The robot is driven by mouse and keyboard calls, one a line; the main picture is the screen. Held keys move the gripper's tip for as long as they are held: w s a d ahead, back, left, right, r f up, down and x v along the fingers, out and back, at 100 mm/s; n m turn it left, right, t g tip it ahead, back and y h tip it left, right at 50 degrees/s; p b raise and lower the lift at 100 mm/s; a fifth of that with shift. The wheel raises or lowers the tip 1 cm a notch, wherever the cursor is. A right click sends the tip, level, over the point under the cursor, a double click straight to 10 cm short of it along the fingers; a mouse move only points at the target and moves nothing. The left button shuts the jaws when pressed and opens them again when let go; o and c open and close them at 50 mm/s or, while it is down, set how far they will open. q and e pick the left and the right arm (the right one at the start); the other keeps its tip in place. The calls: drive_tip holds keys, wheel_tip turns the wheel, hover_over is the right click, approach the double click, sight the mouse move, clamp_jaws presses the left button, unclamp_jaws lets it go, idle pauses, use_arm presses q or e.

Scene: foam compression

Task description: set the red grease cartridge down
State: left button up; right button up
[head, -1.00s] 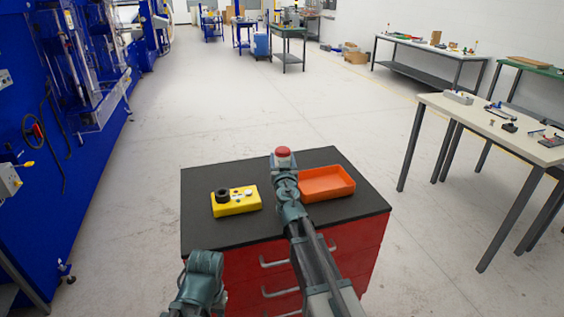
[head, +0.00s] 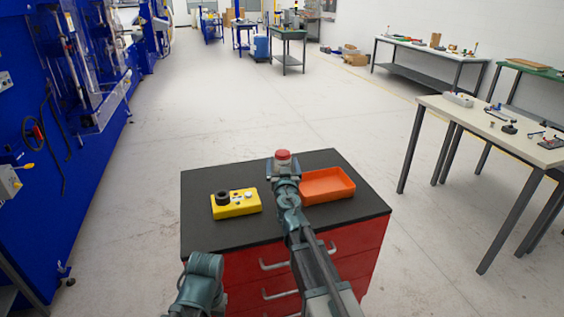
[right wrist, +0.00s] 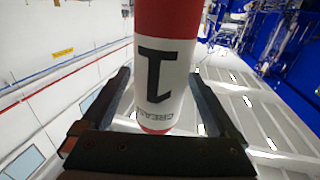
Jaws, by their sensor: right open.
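The red grease cartridge (head: 283,155) shows its red top near the far edge of the black cabinet top, above my right gripper (head: 283,168).
On the black cabinet top (head: 240,172), an orange tray (head: 343,192) lies right of my right arm. A yellow box (head: 238,210) with a black ring and small knobs lies to the left. The front left and right corners are bare. White-topped tables (head: 450,112) stand farther right.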

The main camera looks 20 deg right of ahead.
drive_tip(key=s+a, duration=0.2)
drive_tip(key=s, duration=0.7)
drive_tip(key=shift+s, duration=0.4)
